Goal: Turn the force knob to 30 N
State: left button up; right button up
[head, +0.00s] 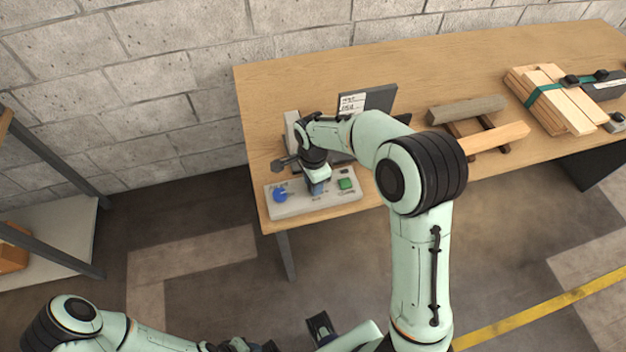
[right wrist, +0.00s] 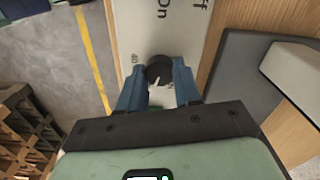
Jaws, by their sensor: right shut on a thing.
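The force knob (right wrist: 159,70) is a round black dial with a white pointer line, on a pale panel in the right wrist view. Its pointer faces down and slightly left in that view. A printed "40" stands to its left; other scale marks are hidden. My right gripper (right wrist: 158,88) has its blue fingers on both sides of the knob and is shut on it. In the head view my right gripper (head: 318,187) reaches down onto the control box (head: 315,207), hiding the knob. My left gripper (head: 262,346) is low in the head view, partly cut off.
The box also carries a blue knob (head: 280,195) and a green button (head: 345,184). A dark screen with a white label (head: 352,103) stands behind. Wooden blocks (head: 465,110) and strapped boards (head: 550,98) lie on the table (head: 420,75) to the right.

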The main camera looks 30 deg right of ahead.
pick_arm(q)
jog(key=shift+w+r, duration=0.1)
jog(key=shift+r, duration=0.1)
pick_arm(e)
jog(key=shift+r+m, duration=0.1)
jog(key=shift+m, duration=0.6)
jog(key=o, duration=1)
jog(key=shift+o, duration=0.2)
pick_arm(q)
jog(key=shift+w+r+p, duration=0.25)
jog(key=shift+r+p, duration=0.2)
jog(key=shift+r, duration=0.05)
jog(key=shift+w+r+p, duration=0.25)
jog(key=shift+r+p, duration=0.2)
pick_arm(e)
notch_tip(320, 180, up, 13)
jog(key=shift+r, duration=0.15)
